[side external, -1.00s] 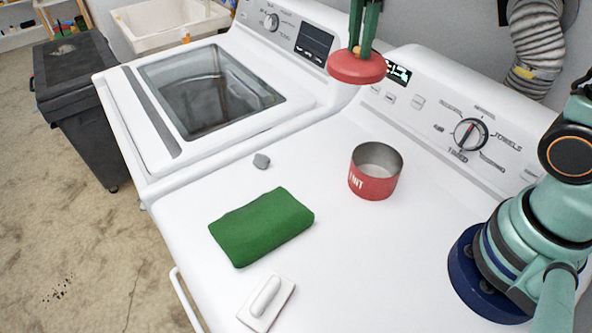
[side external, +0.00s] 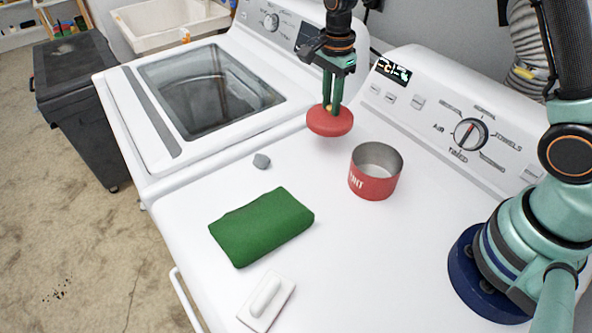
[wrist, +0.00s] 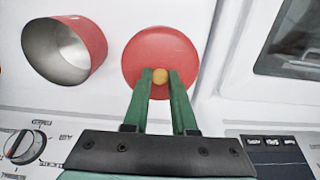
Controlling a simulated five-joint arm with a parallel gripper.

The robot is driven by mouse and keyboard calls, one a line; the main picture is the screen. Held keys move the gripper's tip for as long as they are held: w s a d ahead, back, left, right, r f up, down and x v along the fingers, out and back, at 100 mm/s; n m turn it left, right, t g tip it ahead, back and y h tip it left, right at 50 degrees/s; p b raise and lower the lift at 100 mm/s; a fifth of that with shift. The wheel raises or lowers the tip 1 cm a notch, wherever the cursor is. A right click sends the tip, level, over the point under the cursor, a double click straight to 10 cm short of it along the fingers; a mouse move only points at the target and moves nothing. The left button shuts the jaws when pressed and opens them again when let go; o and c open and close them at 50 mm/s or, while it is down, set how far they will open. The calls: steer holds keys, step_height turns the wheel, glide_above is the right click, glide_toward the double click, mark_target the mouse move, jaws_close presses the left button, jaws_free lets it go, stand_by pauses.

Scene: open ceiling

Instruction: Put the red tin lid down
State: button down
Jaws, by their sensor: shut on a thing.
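The red tin lid (side external: 330,121) is a round red disc with a small tan knob (wrist: 160,76) on top. My gripper (side external: 333,100) points down with its green fingers shut on the knob. In the side view the lid hangs level, close above the white dryer top near its back left; whether it touches the surface I cannot tell. The red tin (side external: 373,186) stands open and upright to the right of the lid and nearer the camera. The wrist view shows the tin (wrist: 92,38) left of the lid, apart from it, with its inside empty.
A folded green cloth (side external: 261,227), a small grey stone (side external: 261,161) and a white handled block (side external: 266,301) lie on the dryer top (side external: 350,265). The control panel (side external: 440,115) rises behind. The white washer (side external: 160,160) stands to the left.

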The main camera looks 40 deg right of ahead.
step_height(320, 180, down, 8)
steer(key=shift+f, duration=0.1)
stand_by(0.4)
steer(key=c, duration=0.7)
jaws_free()
steer(key=shift+f, duration=0.1)
step_height(320, 180, up, 12)
steer(key=shift+r, duration=0.15)
steer(key=shift+s+d+r+n+t, duration=0.35)
steer(key=shift+s+r+n+t, duration=0.6)
steer(key=shift+s+r+n, duration=1.45)
steer(key=shift+s+d+r+n+t, duration=0.3)
steer(key=shift+s+r+n+t, duration=0.85)
steer(key=shift+s+n, duration=2.2)
steer(key=shift+s+d+r+n+t, duration=0.35)
steer(key=shift+s+r+n+t, duration=0.35)
steer(key=shift+s+r+n, duration=2.1)
